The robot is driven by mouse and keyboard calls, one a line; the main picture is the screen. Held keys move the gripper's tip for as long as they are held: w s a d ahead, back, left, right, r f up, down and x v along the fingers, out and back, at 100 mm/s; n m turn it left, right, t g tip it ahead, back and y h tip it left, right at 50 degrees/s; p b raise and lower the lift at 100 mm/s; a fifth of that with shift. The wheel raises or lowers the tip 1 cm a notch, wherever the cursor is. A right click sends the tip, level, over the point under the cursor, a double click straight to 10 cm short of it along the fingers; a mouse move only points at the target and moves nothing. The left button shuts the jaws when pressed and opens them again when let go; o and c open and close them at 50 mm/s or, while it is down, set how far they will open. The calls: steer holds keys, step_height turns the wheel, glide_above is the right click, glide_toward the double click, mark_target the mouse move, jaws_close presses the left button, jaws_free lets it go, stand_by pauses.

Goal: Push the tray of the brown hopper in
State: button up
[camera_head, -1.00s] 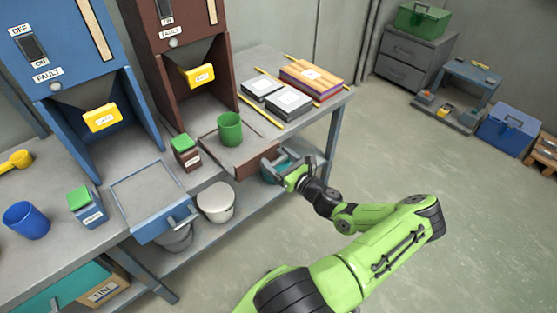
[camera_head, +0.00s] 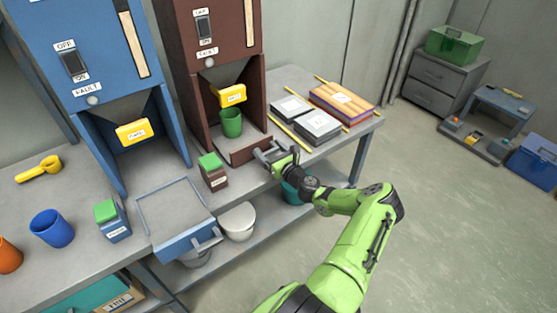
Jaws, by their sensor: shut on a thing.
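The brown hopper (camera_head: 209,62) stands on the workbench, with a yellow tag (camera_head: 232,95) at its outlet. Its tray (camera_head: 248,149) sits far back in the hopper's base, with only its brown front part showing ahead of the opening. A green cup (camera_head: 231,122) stands upright on the tray under the outlet. My gripper (camera_head: 270,153) is at the right end of the tray's front, shut on the tray handle; the fingers partly hide the handle.
The blue hopper (camera_head: 90,70) stands to the left with its blue tray (camera_head: 182,238) pulled out. A small green-lidded brown container (camera_head: 213,172) stands left of the brown tray. Grey boxes (camera_head: 318,127) and a stack of folders (camera_head: 343,104) lie to the right.

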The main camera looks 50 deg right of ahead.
mark_target(264, 144)
steer(key=shift+x, duration=1.25)
steer(key=shift+w+r, duration=0.1)
steer(key=shift+r, duration=0.05)
steer(key=o, duration=1.2)
steer(key=shift+c, duration=0.2)
steer(key=shift+o, duration=0.8)
steer(key=shift+w, duration=0.2)
steer(key=p+v, duration=0.2)
steer(key=v, duration=1.4)
steer(key=shift+w+d, duration=0.1)
